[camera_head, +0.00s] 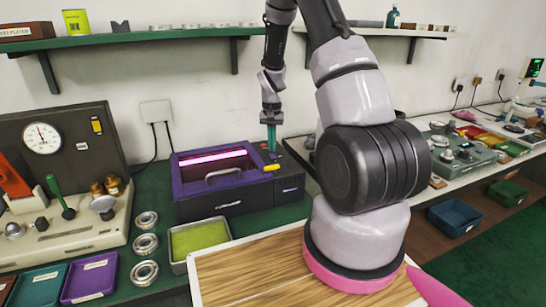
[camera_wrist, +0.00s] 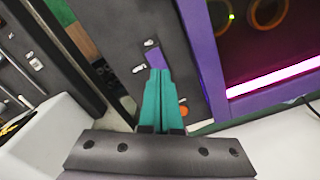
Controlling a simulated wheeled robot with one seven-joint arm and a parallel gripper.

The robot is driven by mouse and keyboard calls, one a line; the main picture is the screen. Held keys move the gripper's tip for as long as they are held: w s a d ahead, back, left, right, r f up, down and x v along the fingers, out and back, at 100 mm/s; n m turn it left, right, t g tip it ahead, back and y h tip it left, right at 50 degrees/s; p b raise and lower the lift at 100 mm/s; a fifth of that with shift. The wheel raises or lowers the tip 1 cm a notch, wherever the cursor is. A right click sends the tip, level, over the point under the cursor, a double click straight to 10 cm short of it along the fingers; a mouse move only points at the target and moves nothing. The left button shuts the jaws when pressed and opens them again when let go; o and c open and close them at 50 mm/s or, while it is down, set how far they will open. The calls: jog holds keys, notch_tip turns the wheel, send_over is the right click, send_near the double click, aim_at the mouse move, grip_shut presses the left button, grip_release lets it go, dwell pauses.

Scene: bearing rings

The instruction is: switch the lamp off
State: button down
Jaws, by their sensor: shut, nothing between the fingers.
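The lamp is a purple and black box (camera_head: 240,203) on the green bench, with a window and a handle in front. Its pink tube (camera_head: 213,156) glows, and it also glows in the wrist view (camera_wrist: 275,78). My gripper (camera_head: 271,148) is shut and empty, pointing down over the dark panel at the box's right end. In the wrist view the teal fingertips (camera_wrist: 154,70) are at a small purple piece (camera_wrist: 155,58) on that dark panel (camera_wrist: 125,45); I cannot tell if they touch. An orange button (camera_wrist: 183,110) shows beside the fingers.
Several bearing rings (camera_head: 145,244) lie left of the box. A tray with a green pad (camera_head: 178,266) and a wooden board (camera_head: 240,285) are in front. A gauge stand (camera_head: 75,125) is at the left. Shelves (camera_head: 150,34) hang above. Rings (camera_wrist: 268,12) show behind the lamp window.

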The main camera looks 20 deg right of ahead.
jog(key=shift+f, duration=0.95)
dwell(0.5)
jog(key=shift+r, duration=3.55)
notch_tip(320, 180, up, 11)
jog(key=t, duration=0.2)
send_over(272, 154)
jog(key=s+a, duration=0.2)
jog(key=s, duration=0.1)
jog(key=s+a+r+t+y, duration=0.1)
jog(key=s+a+r, duration=0.2)
jog(key=s+r, duration=0.5)
jog(key=s+a+r+n+t, duration=0.1)
jog(key=s+a+r+t, duration=0.1)
jog(key=s+r, duration=0.3)
jog(key=s+a+r+t+y, duration=0.1)
jog(key=s+r, duration=0.5)
jog(key=s, duration=0.6)
jog(key=shift+a+n+t, duration=0.4)
jog(key=shift+a+t, duration=0.2)
jog(key=shift+a, duration=0.15)
